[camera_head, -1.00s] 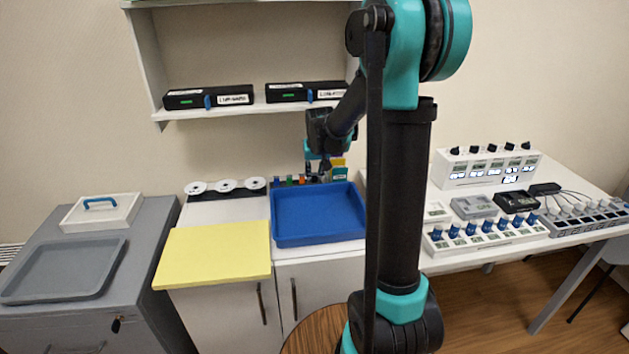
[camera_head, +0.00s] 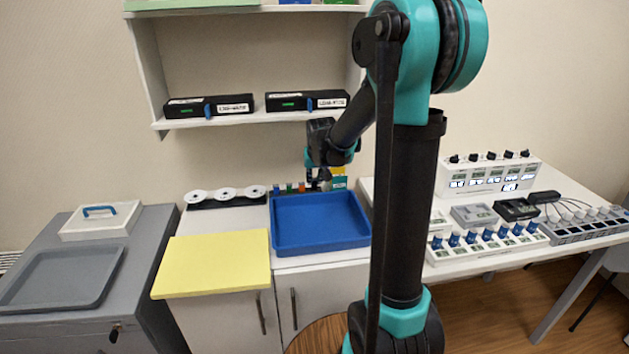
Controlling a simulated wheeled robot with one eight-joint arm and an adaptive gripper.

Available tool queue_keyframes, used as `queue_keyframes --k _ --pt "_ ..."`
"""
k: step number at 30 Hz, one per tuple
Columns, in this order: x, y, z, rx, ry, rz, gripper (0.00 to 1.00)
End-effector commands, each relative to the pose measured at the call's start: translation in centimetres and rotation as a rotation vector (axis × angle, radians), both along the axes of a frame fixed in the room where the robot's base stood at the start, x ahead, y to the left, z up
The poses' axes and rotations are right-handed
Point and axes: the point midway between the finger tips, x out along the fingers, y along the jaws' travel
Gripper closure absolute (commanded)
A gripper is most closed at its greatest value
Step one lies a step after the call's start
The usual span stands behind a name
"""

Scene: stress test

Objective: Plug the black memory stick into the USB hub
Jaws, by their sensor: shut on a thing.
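My gripper (camera_head: 318,182) hangs over the back edge of the blue tray, pointing down. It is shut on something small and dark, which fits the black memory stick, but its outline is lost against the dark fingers. Beside it on the left, a row of small coloured pieces, blue, green and orange-red (camera_head: 301,187), stands in a dark strip behind the tray. This strip may be the USB hub, but it is too small and too hidden by the tray to be sure. I cannot tell whether the held thing touches it.
The empty blue tray (camera_head: 320,247) lies in front of my gripper. A yellow board (camera_head: 212,264) lies to its left. A shelf (camera_head: 262,118) with two black boxes is above. A yellow and teal item (camera_head: 339,178) stands just right of the gripper.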

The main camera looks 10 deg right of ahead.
Motion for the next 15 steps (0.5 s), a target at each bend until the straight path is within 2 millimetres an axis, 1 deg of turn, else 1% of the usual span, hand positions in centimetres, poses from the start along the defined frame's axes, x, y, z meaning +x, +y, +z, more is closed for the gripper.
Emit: queue_keyframes --k 1,6,13,15 --pt "-0.4 0.0 -0.1 0.0 -0.035 0.001 0.95" --pt "-0.9 0.0 -0.2 -0.001 -0.153 0.002 0.95" --pt "-1.5 0.0 -0.3 -0.001 -0.272 0.002 0.95" --pt "-1.6 0.0 0.5 -0.001 -0.268 0.002 0.95"
